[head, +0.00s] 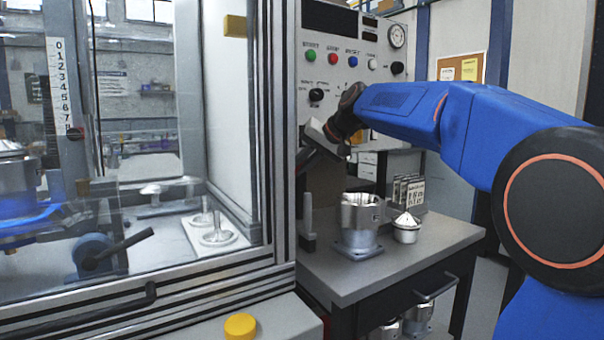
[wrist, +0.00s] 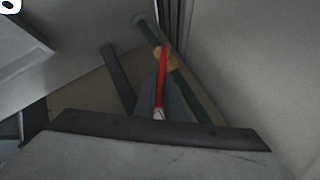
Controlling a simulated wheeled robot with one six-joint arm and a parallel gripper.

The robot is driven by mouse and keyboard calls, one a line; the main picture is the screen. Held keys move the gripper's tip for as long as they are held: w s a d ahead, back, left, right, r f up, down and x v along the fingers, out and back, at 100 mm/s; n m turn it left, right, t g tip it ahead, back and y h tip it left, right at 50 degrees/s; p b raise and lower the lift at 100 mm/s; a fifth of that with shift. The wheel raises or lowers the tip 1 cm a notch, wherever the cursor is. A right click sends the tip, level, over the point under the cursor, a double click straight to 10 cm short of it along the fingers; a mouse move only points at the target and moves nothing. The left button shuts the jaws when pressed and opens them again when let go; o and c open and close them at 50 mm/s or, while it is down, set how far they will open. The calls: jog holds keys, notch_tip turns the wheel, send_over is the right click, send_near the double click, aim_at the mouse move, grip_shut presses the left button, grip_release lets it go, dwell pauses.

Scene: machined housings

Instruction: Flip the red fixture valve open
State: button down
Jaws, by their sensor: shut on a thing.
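The red valve handle (wrist: 163,80) shows in the wrist view as a narrow red lever. It runs from a brass-coloured valve body (wrist: 164,58) down toward my gripper, and its near end looks pale. The valve sits on a dark green pipe (wrist: 189,88). My gripper (head: 308,160) is beside the right edge of the glazed enclosure in the head view, angled down and left. It is shut on the red handle; the exact finger contact is dark and hard to make out. The valve is hidden in the head view.
The enclosure frame (head: 279,130) stands close to the left of my gripper. Below is a grey bench (head: 385,270) with a metal housing (head: 360,222) and a small domed part (head: 407,229). A control panel (head: 345,65) with coloured buttons is behind.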

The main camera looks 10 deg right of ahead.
jog(key=shift+s+a+r+n+h, duration=0.15)
jog(key=shift+a+r+n+h, duration=0.15)
jog(key=shift+a+h, duration=0.2)
jog(key=shift+s+a+r+n+h, duration=0.1)
jog(key=shift+a+r+n+h, duration=0.05)
jog(key=shift+a+n+h, duration=0.3)
jog(key=shift+s+a+r+n+t+h, duration=0.15)
jog(key=shift+a+n+t+h, duration=0.15)
jog(key=shift+h, duration=0.25)
jog(key=shift+s+a+n+t+h, duration=0.1)
jog(key=shift+a+t+h, duration=0.1)
jog(key=shift+a+h, duration=0.25)
jog(key=shift+d, duration=0.1)
jog(key=c, duration=1.8)
grip_release()
jog(key=v, duration=1.7)
jog(key=shift+s+r, duration=0.15)
jog(key=shift+r, duration=0.05)
jog(key=shift+c, duration=0.7)
